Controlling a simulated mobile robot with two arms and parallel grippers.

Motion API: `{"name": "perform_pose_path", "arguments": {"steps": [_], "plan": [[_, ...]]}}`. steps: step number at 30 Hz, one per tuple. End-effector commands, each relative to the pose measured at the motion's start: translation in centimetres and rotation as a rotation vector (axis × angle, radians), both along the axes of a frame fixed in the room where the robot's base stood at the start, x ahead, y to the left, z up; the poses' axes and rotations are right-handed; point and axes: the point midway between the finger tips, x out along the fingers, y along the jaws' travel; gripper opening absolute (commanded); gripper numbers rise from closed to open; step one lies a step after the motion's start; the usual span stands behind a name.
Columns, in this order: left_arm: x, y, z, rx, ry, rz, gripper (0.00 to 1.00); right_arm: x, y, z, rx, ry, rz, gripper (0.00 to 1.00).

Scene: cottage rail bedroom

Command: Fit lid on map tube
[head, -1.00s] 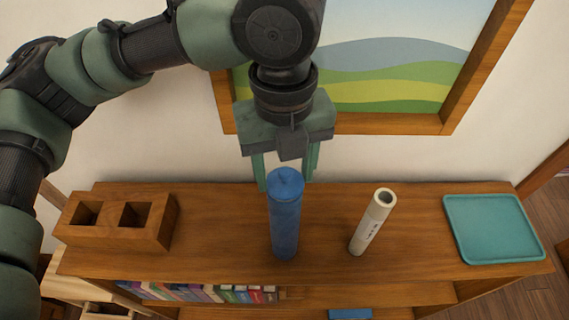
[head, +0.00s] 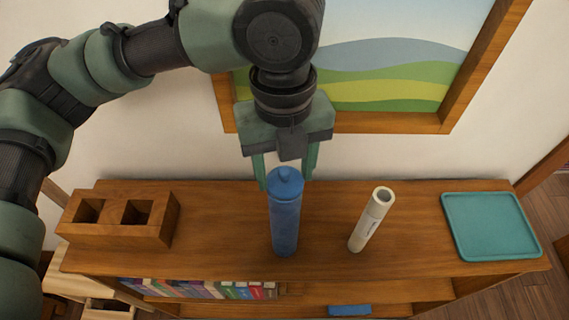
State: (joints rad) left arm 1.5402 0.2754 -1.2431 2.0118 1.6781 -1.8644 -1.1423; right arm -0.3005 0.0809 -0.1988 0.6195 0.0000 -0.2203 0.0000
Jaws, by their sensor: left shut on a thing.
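A tall blue tube (head: 285,230) stands upright on the wooden shelf top (head: 225,222). My right gripper is not in view.
A wooden block with two square holes (head: 150,230) sits at the left end of the shelf top. A teal tray (head: 490,252) lies at the right end. Books (head: 200,289) and a blue item (head: 349,310) are on lower shelves. A framed picture (head: 390,122) hangs behind.

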Motion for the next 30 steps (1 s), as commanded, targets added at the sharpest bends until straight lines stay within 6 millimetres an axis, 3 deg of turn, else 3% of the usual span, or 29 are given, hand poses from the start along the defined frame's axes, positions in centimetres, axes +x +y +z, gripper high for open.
{"name": "perform_pose_path", "arguments": {"steps": [30], "plan": [[-0.01,0.03,-0.11,0.0,0.0,0.0,0.14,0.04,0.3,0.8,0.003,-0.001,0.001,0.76]]}}
